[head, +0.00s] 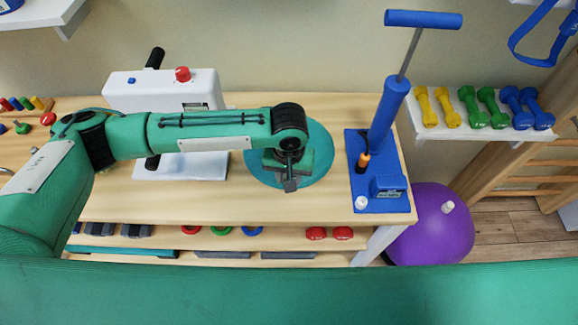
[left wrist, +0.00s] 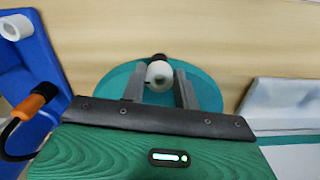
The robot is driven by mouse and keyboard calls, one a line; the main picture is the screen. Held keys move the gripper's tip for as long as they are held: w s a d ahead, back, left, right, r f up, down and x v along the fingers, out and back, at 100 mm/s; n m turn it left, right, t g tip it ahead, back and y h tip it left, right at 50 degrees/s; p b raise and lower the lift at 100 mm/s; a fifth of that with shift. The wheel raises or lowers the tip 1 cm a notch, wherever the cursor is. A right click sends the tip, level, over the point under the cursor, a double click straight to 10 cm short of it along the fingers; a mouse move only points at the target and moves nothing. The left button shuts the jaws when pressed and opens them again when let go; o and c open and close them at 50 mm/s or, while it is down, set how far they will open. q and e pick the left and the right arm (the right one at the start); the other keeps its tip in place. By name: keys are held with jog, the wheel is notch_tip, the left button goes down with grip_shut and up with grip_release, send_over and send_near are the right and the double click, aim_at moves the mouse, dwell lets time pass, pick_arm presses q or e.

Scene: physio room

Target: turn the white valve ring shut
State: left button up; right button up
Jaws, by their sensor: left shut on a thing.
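The white valve ring (left wrist: 160,73) shows in the left wrist view between the two grey fingers of my left gripper (left wrist: 160,90), over a round teal disc (left wrist: 208,93). My left gripper is shut on the ring. In the head view my left gripper (head: 289,184) points down over the teal disc (head: 322,145), which lies on the wooden table. The gripper and wrist hide the ring there. My right gripper is in neither view.
Right of the disc stands a blue pump (head: 382,125) with a T-handle (head: 424,19). A white machine (head: 195,90) stands left, behind my arm. A purple ball (head: 432,225) is beyond the table's right end. Several dumbbells (head: 488,107) lie on a shelf.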

pick_arm(q)
jog(key=m+p, duration=0.4)
jog(key=shift+r+m, duration=0.25)
jog(key=shift+m, duration=0.05)
jog(key=m+p, duration=0.2)
jog(key=shift+a+m, duration=0.1)
jog(key=shift+m, duration=0.2)
jog(key=shift+w+f+m+p, duration=0.1)
jog(key=shift+f+m+p, duration=0.1)
jog(key=shift+m+p, duration=0.9)
jog(key=shift+m, duration=0.4)
jog(key=o, duration=1)
jog(key=shift+c, duration=0.2)
